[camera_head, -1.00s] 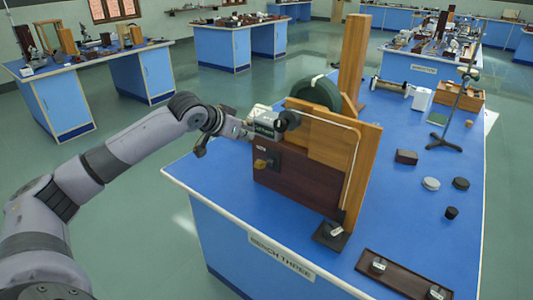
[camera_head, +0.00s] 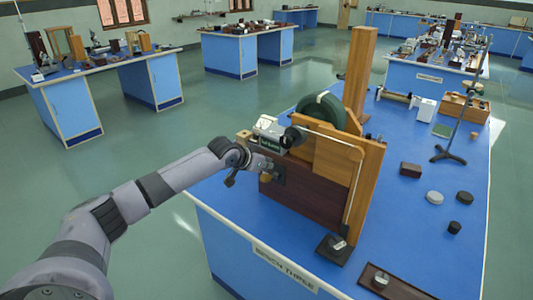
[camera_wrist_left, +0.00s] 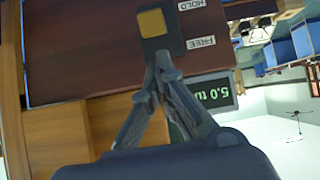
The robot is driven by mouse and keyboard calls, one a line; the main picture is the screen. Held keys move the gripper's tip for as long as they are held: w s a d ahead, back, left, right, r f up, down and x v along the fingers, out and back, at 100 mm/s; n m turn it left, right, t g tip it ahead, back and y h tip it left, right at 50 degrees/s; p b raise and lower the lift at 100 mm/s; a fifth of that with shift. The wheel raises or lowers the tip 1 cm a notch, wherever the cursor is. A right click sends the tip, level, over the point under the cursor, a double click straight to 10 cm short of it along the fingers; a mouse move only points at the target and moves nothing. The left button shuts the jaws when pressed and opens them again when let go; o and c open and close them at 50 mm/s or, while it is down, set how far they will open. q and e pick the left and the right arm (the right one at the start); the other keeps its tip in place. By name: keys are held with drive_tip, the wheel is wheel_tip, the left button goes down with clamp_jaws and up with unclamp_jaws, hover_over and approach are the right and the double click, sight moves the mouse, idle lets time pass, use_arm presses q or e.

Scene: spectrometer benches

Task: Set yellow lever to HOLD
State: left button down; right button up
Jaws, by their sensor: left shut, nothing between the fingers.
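The yellow lever (camera_wrist_left: 152,22) sits on a small dark plate on the brown wooden panel (camera_wrist_left: 80,50), in the left wrist view. White HOLD (camera_wrist_left: 190,5) and FREE (camera_wrist_left: 200,42) labels stand beside that plate. The lever appears between the two label heights; its exact setting is unclear. My left gripper (camera_wrist_left: 160,66) is shut and empty, its fingertips at the plate's edge on the FREE side. Whether they touch it is unclear. In the head view the lever (camera_head: 266,177) is a small yellow spot by the gripper. My right gripper is out of view.
The panel stands on the blue bench (camera_head: 400,220), with a green wheel (camera_head: 322,112) and a tall wooden post (camera_head: 359,75) behind it. A grey device with a display (camera_head: 270,132) sits at the panel's top left. Small blocks and discs lie to the right.

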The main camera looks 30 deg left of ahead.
use_arm(q)
drive_tip(key=shift+s+f, duration=0.25)
drive_tip(key=shift+f, duration=0.1)
drive_tip(key=shift+w, duration=0.1)
drive_tip(key=shift+f, duration=0.15)
